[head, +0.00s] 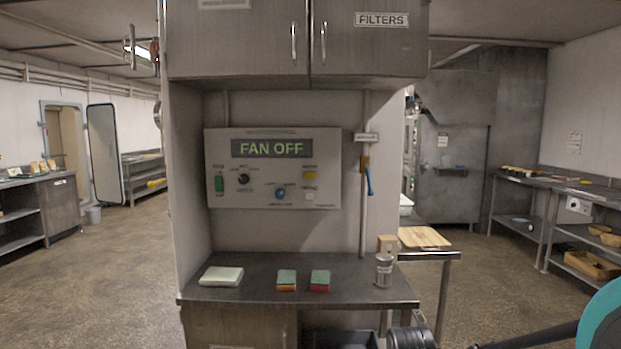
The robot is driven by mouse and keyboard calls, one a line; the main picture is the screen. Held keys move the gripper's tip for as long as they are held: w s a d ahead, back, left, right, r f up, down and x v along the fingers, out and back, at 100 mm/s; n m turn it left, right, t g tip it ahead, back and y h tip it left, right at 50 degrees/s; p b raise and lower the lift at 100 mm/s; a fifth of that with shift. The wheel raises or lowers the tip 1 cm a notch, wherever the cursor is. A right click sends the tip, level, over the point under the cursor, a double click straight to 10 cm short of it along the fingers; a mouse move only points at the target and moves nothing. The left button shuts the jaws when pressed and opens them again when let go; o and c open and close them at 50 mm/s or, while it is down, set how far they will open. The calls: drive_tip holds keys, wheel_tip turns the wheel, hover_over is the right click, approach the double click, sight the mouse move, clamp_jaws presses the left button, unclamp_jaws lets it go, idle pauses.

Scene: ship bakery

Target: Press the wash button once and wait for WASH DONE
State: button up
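A grey control panel (272,200) is on the wall above a steel counter. Its display (268,148) reads FAN OFF in green. A green control (219,184) is at the left, with a black knob (244,178) beside it. A yellow button (309,175) and a pale button (309,189) are at the right. The small labels are too blurred to read, so I cannot tell which is the wash button. The dark end of my arm, seemingly my gripper (412,338), is cut off at the bottom edge, below and right of the panel; its fingers cannot be made out.
The counter (255,270) holds a pale folded cloth (221,276), two sponges (286,280) (320,280) and a metal shaker (383,270). A pipe with a blue-handled valve (369,182) runs right of the panel. Cabinets (370,45) hang above. A cutting board (424,237) lies at right.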

clamp_jaws()
idle(1.3)
